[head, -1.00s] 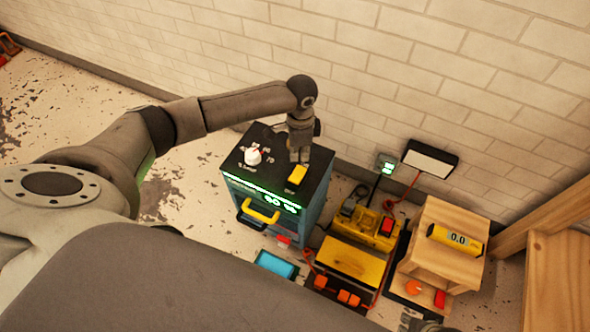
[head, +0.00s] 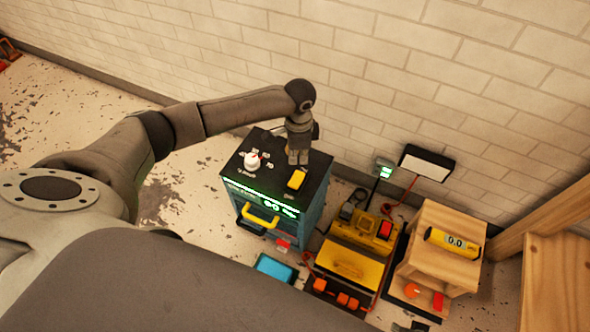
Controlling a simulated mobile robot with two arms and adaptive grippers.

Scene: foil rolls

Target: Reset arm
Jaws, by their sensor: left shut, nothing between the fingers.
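My left arm reaches in from the left, and my left gripper (head: 298,160) points down over the black top of a blue cabinet (head: 313,208). The gripper is shut with nothing in it. A small yellow block (head: 297,179) lies on the cabinet top just in front of the fingertips; I cannot tell whether they touch. A white knob (head: 252,160) with markings around it sits on the same top, left of the gripper. My right gripper is not in view.
A yellow handle (head: 261,216) and green lit display are on the cabinet front. Right of it stand a yellow toolbox (head: 349,264) and a wooden stand (head: 445,221) holding a yellow meter (head: 453,241). A blue tray (head: 276,268) lies on the floor. A brick wall is behind.

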